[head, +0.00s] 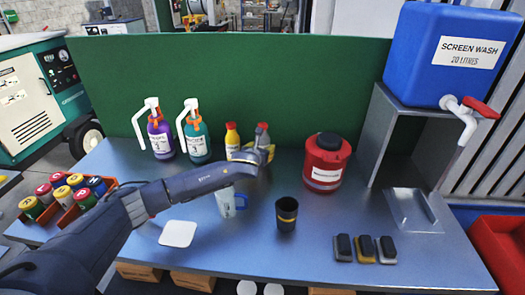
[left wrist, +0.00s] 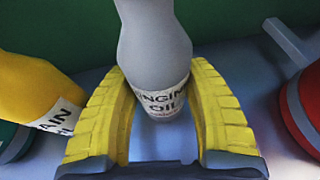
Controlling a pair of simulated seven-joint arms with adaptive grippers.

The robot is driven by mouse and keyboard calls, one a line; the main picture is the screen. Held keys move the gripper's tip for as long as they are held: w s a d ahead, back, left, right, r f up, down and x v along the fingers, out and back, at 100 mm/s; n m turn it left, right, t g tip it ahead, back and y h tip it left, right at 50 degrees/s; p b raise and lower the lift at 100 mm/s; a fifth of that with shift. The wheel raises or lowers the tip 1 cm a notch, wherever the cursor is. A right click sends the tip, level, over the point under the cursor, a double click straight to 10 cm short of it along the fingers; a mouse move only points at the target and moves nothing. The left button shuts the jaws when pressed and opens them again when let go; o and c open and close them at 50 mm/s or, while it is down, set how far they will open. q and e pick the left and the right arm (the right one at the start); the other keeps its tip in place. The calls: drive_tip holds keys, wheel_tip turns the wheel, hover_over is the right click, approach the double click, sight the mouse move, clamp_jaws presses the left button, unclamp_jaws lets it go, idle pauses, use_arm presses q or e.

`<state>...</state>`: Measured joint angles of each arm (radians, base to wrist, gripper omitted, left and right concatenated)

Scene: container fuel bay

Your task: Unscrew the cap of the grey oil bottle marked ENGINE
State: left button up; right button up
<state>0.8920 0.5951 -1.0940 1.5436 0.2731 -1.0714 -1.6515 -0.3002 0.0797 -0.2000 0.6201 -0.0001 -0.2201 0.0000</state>
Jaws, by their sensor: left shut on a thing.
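The grey oil bottle (head: 262,137) stands at the back of the bench in front of the green panel, its upper part showing above my left gripper. Its label reads ENGINE OIL in the left wrist view, where the grey bottle (left wrist: 152,38) runs out of the top of the picture. My left gripper (head: 254,154) has its yellow fingers (left wrist: 163,72) on both sides of this bottle and is shut on it. The bottle's reddish cap is small in the head view and outside the left wrist view. My right gripper is not in view.
A yellow bottle (head: 232,138) with a red cap stands just left of the grey one. A red canister (head: 325,165) stands to the right. A mug (head: 228,203) and a dark cup (head: 286,214) stand in front. Purple (head: 160,137) and teal (head: 197,140) pump bottles stand at the left.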

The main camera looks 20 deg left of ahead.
use_arm(q)
wheel_tip(320, 180, up, 20)
drive_tip(key=shift+f, duration=0.15)
idle(0.4)
